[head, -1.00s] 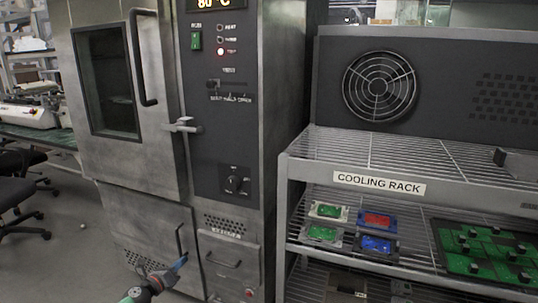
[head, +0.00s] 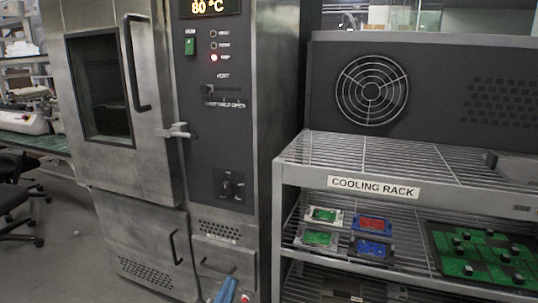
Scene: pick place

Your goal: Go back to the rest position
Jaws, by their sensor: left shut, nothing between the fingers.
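My left gripper (head: 228,290) shows at the bottom edge of the head view, in front of the oven's lower panel. Its blue fingers are shut with nothing between them. Most of it is cut off by the picture's edge. My right gripper is not in view. The tall grey oven (head: 118,165) stands at the left with its door closed, and its display (head: 210,7) reads 80 °C. I cannot tell whether the gripper touches the oven, but it looks apart from it.
The cooling rack (head: 290,172) stands at the right, with a fan (head: 371,90) behind it. Its middle shelf holds small framed boards in green (head: 324,215), red (head: 371,223) and blue (head: 372,249), and a larger green board (head: 470,268). Chairs (head: 15,195) and a bench are at the far left.

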